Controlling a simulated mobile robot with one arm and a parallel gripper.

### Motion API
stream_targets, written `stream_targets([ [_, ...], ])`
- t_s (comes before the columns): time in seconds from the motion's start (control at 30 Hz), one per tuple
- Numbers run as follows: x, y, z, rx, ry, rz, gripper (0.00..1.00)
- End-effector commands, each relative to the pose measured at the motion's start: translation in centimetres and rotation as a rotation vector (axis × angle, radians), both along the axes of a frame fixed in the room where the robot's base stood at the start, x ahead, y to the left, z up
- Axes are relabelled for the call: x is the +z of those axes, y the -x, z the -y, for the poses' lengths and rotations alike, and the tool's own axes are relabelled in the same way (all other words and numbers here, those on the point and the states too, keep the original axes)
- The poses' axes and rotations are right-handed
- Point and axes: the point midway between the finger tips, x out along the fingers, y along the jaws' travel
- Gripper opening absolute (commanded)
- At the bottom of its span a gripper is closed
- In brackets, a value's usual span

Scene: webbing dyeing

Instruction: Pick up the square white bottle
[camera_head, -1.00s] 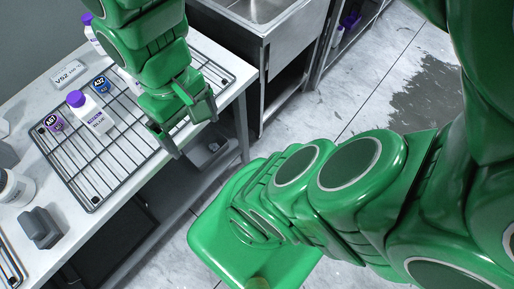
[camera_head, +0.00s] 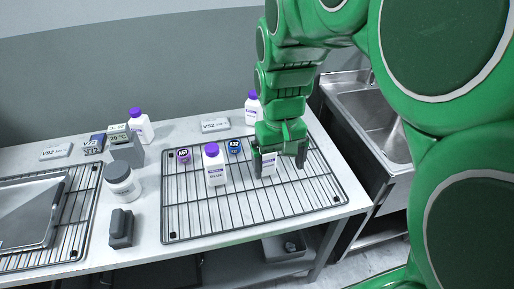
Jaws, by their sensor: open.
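White square-sided bottles with purple caps stand in the camera_head view. One bottle (camera_head: 214,168) stands upright on the wire rack (camera_head: 188,220), left of my gripper. A second white bottle (camera_head: 268,168) stands on the rack at my gripper, its top hidden by the gripper. My gripper (camera_head: 280,165) is open and points down, its left finger beside or in front of this second bottle; I cannot tell if they touch. Another bottle (camera_head: 253,106) stands at the back, partly hidden by my arm, and one more (camera_head: 140,127) stands at the back left.
Two small round containers, purple (camera_head: 184,155) and blue (camera_head: 234,146), sit on the rack. A white jar (camera_head: 122,182) and a grey block (camera_head: 121,229) stand to its left. A metal tray (camera_head: 28,212) lies at far left; a sink (camera_head: 375,115) is at right.

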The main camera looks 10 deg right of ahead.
Motion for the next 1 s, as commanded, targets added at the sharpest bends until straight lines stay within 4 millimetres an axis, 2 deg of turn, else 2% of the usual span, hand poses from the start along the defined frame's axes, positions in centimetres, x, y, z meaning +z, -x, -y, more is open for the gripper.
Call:
stream_targets([
  [0.03, -0.3, -1.3, 0.1, 0.003, -0.001, 0.002, 0.94],
  [0.6, -3.8, -14.8, 1.2, 0.035, -0.006, 0.059, 0.94],
  [0.8, -4.7, -17.5, 1.4, 0.04, -0.006, 0.075, 0.94],
  [1.0, -5.6, -18.1, 1.5, 0.042, -0.006, 0.075, 0.94],
])
